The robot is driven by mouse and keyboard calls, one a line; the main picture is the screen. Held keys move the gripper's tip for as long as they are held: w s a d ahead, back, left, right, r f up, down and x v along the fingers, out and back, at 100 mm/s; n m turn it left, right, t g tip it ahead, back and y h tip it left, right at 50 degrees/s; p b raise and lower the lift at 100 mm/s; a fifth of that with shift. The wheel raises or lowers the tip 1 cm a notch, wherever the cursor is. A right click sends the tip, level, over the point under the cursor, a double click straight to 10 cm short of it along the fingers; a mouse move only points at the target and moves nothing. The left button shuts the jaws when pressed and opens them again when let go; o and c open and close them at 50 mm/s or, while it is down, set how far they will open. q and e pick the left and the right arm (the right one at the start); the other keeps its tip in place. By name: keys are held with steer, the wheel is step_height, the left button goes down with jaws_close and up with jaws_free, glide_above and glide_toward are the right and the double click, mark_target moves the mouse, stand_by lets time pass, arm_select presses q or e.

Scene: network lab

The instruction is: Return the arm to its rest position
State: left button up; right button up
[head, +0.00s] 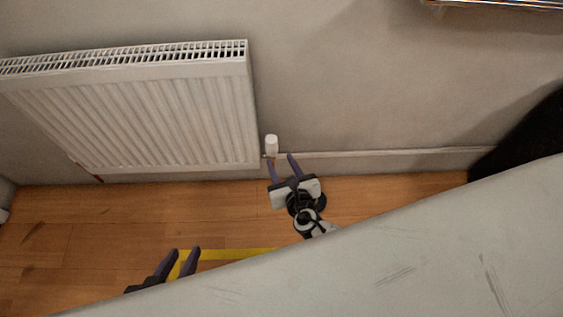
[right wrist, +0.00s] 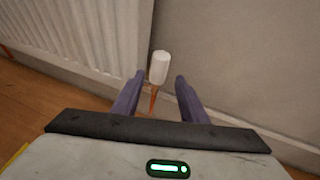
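My right gripper (head: 281,160) is in the middle of the head view, pointing toward the wall. Its two purple fingers are apart with nothing held between them. In the right wrist view the same open fingers (right wrist: 160,77) frame a white radiator valve (right wrist: 158,67) on a copper-coloured pipe, which appears to lie beyond the fingertips. My left gripper (head: 184,252) is at the lower left of the head view. Its purple fingers are apart and empty. The pale grey surface hides most of both arms.
A white radiator (head: 165,115) hangs on the wall at the left, with its valve (head: 271,145) at its lower right corner. A pale grey surface (head: 430,255) fills the lower right. A black object (head: 525,140) stands at the right edge. Yellow tape (head: 235,254) marks the wooden floor.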

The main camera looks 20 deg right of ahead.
stand_by(0.3)
